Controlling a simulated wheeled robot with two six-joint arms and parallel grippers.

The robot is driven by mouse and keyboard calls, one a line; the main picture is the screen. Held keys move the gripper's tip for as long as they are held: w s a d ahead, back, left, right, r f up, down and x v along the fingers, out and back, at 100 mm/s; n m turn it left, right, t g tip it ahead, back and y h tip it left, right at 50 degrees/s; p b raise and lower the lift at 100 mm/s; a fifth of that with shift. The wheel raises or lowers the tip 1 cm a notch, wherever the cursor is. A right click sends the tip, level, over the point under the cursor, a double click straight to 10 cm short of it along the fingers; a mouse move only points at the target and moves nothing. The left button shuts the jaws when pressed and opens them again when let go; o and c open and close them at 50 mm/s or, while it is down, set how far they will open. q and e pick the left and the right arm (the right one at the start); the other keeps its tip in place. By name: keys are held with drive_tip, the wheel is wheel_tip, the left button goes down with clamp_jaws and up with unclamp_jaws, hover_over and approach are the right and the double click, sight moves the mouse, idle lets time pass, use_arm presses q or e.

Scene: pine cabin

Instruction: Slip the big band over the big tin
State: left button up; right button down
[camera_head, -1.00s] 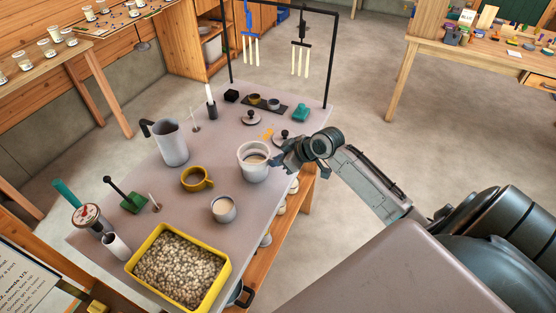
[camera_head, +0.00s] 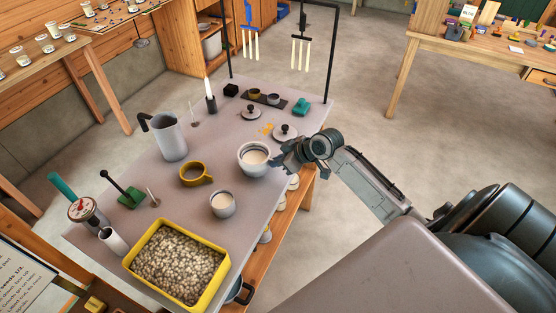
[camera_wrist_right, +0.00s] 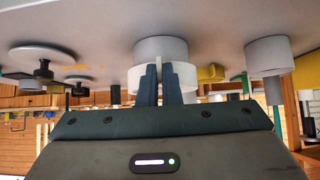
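The big tin (camera_head: 254,171) is a pale grey cylinder with cream-coloured contents, upright on the grey table; it also shows in the right wrist view (camera_wrist_right: 161,47). The big band (camera_wrist_right: 139,79) is a pale ring, slightly wider than the tin. It sits at the tin's top end and appears to be around its rim; how far down it reaches is hard to tell. My right gripper (camera_wrist_right: 164,68) reaches in from the right in the head view, its fingers close together on the band's near side. My left gripper is not in view.
A smaller tin (camera_head: 222,205) and a mustard cup (camera_head: 195,175) stand near the big tin. A grey jug (camera_head: 170,138) is at left, and a yellow tray (camera_head: 222,279) of pebbles is in front. Two lids (camera_head: 285,132) (camera_head: 251,113) lie behind. A black frame rises at the back.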

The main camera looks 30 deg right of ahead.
drive_tip(key=shift+f+b, duration=0.65)
drive_tip(key=shift+f, duration=0.45)
drive_tip(key=c, duration=1.2)
unclamp_jaws()
drive_tip(key=shift+c, duration=0.2)
drive_tip(key=shift+r, duration=0.15)
wheel_tip(320, 180, up, 8)
drive_tip(key=p, duration=0.7)
drive_tip(key=shift+a, duration=0.1)
